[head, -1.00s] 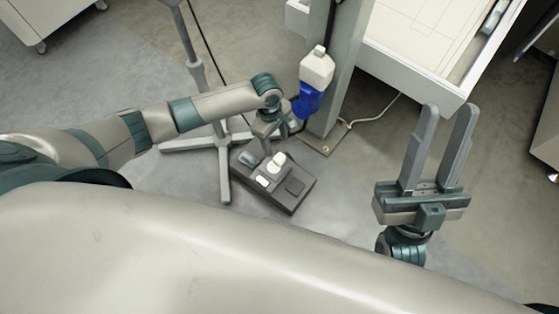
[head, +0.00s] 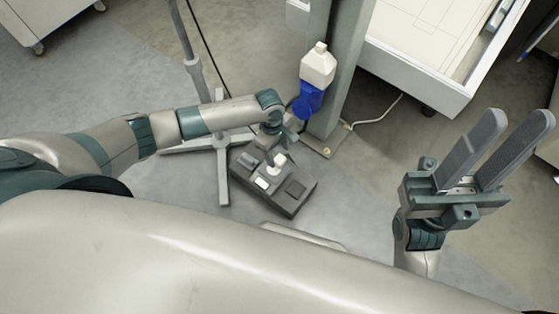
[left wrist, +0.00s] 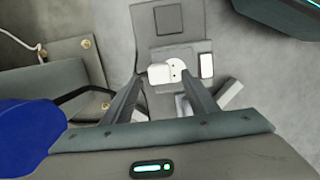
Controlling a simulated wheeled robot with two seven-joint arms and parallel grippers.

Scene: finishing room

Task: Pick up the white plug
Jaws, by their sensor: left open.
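The white plug (head: 280,159) stands up from a dark grey box (head: 292,206) on the floor in the head view. In the left wrist view the plug (left wrist: 159,74) shows beside a round white socket face with small dark holes (left wrist: 176,67). My left gripper (head: 268,151) is over the box, close to the plug; its fingers are partly hidden in the head view. In the left wrist view my left gripper (left wrist: 162,79) is open, with the plug between its fingertips in the picture; I cannot tell whether they touch. My right gripper (head: 517,113) is open and empty at the right.
The box also carries a white rocker piece (head: 261,183) and a dark square pad. A grey post (head: 333,85) with a blue-and-white bottle (head: 315,80) stands just behind. A grey stand's foot (head: 223,178) is beside the box. A white drawer cabinet (head: 420,75) is at upper right.

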